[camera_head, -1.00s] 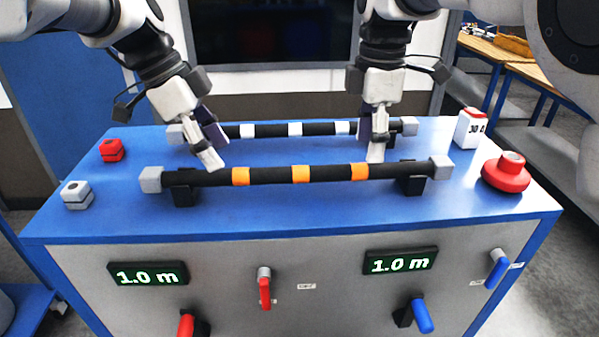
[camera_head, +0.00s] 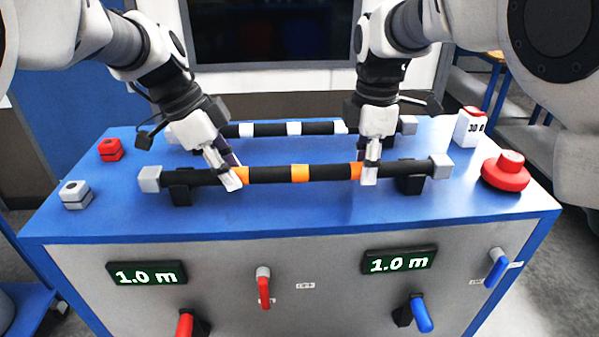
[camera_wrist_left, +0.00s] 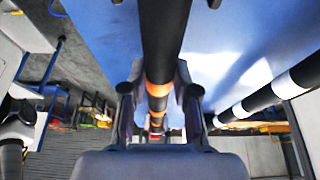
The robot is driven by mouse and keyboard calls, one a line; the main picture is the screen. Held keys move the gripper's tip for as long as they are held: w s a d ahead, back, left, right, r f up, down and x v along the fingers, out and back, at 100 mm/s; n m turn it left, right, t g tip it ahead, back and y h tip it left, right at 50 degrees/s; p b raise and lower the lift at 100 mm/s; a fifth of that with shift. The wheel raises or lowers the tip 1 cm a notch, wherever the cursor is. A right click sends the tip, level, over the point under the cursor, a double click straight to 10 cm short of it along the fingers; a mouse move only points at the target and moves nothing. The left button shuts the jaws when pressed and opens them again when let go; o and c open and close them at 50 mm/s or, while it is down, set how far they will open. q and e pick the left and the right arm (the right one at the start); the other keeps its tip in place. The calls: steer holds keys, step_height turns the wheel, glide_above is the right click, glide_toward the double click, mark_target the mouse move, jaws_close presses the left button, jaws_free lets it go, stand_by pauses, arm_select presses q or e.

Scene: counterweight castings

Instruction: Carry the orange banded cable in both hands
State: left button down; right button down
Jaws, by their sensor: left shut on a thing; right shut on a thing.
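The orange banded cable (camera_head: 270,174) is a black bar with orange bands and grey end blocks. It lies level across two black cradles near the front of the blue bench top. My left gripper (camera_head: 236,178) is shut on it at the left orange band. The left wrist view also shows the cable (camera_wrist_left: 163,35) running between the fingers of my left gripper (camera_wrist_left: 158,100). My right gripper (camera_head: 366,172) is shut on it at the right orange band. The fingers partly hide both outer bands.
A white banded cable (camera_head: 270,130) lies parallel behind, on the blue bench (camera_head: 300,211). Red block (camera_head: 111,150) and grey block (camera_head: 76,195) sit left. A white box (camera_head: 470,128) and red round button (camera_head: 507,171) sit right. Displays (camera_head: 147,273) and levers are on the front panel.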

steer(key=shift+r, duration=0.1)
